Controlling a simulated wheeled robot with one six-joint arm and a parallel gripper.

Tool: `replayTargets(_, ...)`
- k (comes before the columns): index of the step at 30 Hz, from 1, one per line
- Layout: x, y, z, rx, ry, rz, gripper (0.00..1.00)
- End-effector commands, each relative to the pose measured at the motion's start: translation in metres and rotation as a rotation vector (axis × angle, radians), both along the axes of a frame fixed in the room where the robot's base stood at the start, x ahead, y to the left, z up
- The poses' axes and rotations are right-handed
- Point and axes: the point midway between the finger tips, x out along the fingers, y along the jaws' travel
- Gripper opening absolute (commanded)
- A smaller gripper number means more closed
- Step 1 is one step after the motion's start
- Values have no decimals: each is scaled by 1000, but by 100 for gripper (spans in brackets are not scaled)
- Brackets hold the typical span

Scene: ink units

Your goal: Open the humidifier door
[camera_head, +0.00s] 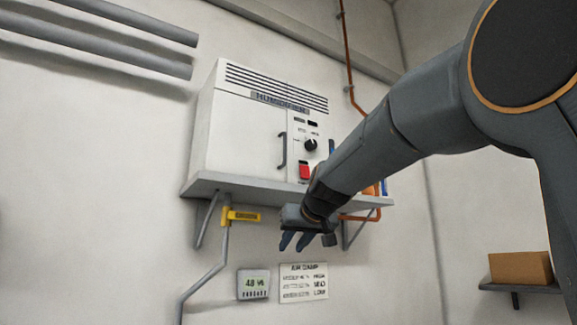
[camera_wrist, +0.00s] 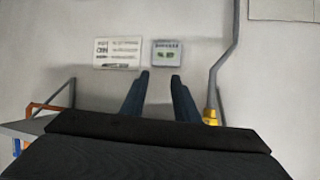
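The humidifier (camera_head: 240,135) is a white box on a wall shelf in the head view, with dark vent slots along its top front. Its door appears closed, with a dark vertical handle (camera_head: 282,151) on the front. A black knob (camera_head: 310,145) and a red switch (camera_head: 305,171) sit right of the handle. My gripper (camera_head: 293,242) is below the shelf's front edge, lower than the handle and apart from it. In the wrist view my gripper (camera_wrist: 160,76) has its two blue fingers apart, with nothing between them. My forearm hides the humidifier's lower right part.
The grey shelf (camera_head: 235,187) juts out above my gripper. A yellow valve handle (camera_head: 241,216) is on a grey pipe to the left. A humidity display (camera_head: 253,284) and a printed sign (camera_head: 303,282) are on the wall below. A cardboard box (camera_head: 520,268) sits on another shelf at right.

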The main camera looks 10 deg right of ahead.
Motion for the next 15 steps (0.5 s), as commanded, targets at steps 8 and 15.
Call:
replayTargets(8, -33, -2, 240, -13, -362, 23, 28)
replayTargets(15, -49, -1, 296, -20, -451, 31, 28)
